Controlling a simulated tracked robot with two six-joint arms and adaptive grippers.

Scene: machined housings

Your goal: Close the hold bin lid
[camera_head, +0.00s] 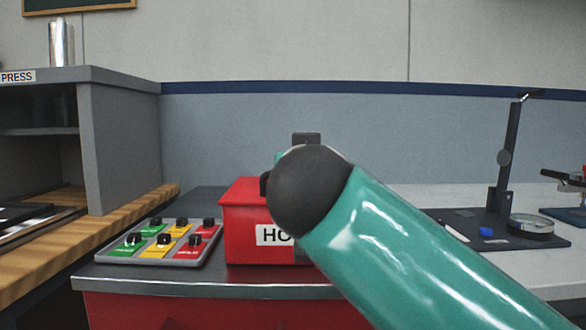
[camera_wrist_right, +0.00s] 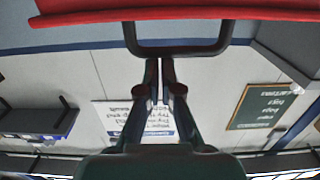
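The red hold bin (camera_head: 243,215) stands on the grey-topped counter in the head view, its front label partly readable as "HO". My teal right arm covers its right part, so I cannot tell the lid's angle there. In the right wrist view, which is upside down, a red panel (camera_wrist_right: 190,15) carries a dark U-shaped handle (camera_wrist_right: 185,50). My right gripper (camera_wrist_right: 159,62) has its fingers together, side by side, with the tips at the handle's bar. Contact is unclear, and the bar does not appear clamped between them. My left gripper is not in view.
A grey switch box (camera_head: 160,242) with green, yellow and red panels sits left of the bin. A grey cabinet (camera_head: 120,140) marked "PRESS" stands further left. A dark gauge stand (camera_head: 506,165) is on the white table at right.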

